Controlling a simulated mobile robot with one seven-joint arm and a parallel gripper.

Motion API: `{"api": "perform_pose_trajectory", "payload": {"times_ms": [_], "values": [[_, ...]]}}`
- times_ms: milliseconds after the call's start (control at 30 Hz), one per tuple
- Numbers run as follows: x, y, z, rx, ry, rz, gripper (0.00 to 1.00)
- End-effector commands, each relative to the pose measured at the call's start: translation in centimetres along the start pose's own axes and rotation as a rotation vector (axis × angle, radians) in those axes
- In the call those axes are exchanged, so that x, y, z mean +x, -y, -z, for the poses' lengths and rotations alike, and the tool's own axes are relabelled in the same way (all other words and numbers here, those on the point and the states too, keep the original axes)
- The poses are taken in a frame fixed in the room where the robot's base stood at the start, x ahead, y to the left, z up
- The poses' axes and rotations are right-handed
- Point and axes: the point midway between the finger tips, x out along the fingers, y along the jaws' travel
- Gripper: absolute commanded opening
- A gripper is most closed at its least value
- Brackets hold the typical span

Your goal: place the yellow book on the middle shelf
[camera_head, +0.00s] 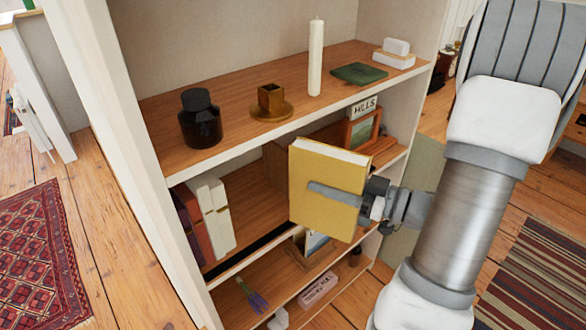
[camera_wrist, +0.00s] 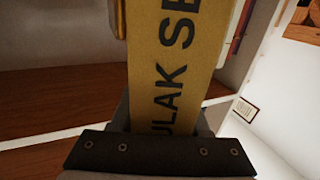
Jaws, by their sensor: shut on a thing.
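The yellow book (camera_head: 325,185) is held upright, slightly tilted, in front of the shelf unit's middle shelf. My gripper (camera_head: 340,195) is shut on it from the right, with one grey finger across its cover. In the wrist view the yellow spine (camera_wrist: 172,70) with dark lettering fills the middle, between the jaws (camera_wrist: 165,135). The middle shelf (camera_head: 258,218) has a wooden surface; its bare stretch lies left of and behind the book. The book hides part of this shelf, and I cannot tell whether it touches it.
Several upright books (camera_head: 205,217) stand at the middle shelf's left end. A framed picture (camera_head: 362,130) stands at its right. The top shelf (camera_head: 235,130) holds a dark jar (camera_head: 201,120), a brass holder (camera_head: 271,102) and a white candle (camera_head: 316,60). The lower shelf holds small items, including a lavender sprig (camera_head: 254,296).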

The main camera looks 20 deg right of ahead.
Motion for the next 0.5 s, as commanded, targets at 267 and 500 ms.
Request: {"api": "perform_pose_trajectory", "payload": {"times_ms": [267,500], "values": [[2.0,0.1,0.0,-0.002,-0.002,0.006,0.00],[8.1,0.2,-0.1,-0.003,-0.003,0.008,0.00]]}}
